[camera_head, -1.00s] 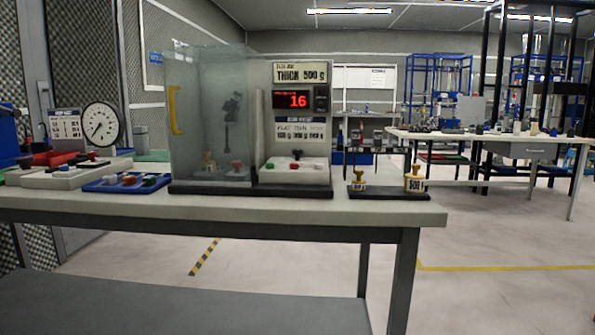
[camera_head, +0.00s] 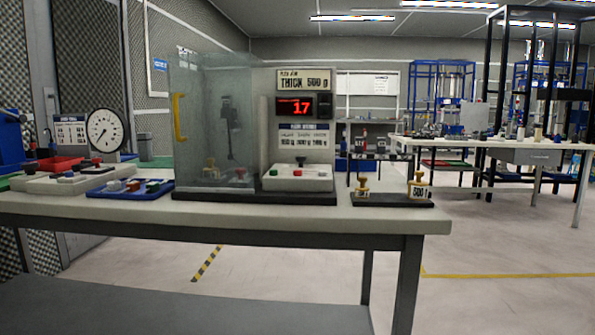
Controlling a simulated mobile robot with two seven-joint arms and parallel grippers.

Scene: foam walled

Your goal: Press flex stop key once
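A bench-top tester stands on the white bench, with a clear chamber (camera_head: 212,130) on its left. Its control head has a "THICK 500 g" sign (camera_head: 304,80) and a red display (camera_head: 294,107) reading 17. Below the display is a text card (camera_head: 304,138), too small to read fully. A white key box (camera_head: 297,180) at its foot carries small coloured keys, with a dark-topped red one (camera_head: 300,161) at the back. I cannot read which key is the flex stop. Neither of my grippers is in view.
On the bench (camera_head: 405,222), a blue key tray (camera_head: 128,189), a beige key panel (camera_head: 62,182) and a round dial gauge (camera_head: 105,131) stand to the left. A black base with brass-coloured weights (camera_head: 419,190) is at the right end. Floor (camera_head: 500,250) to the right is clear.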

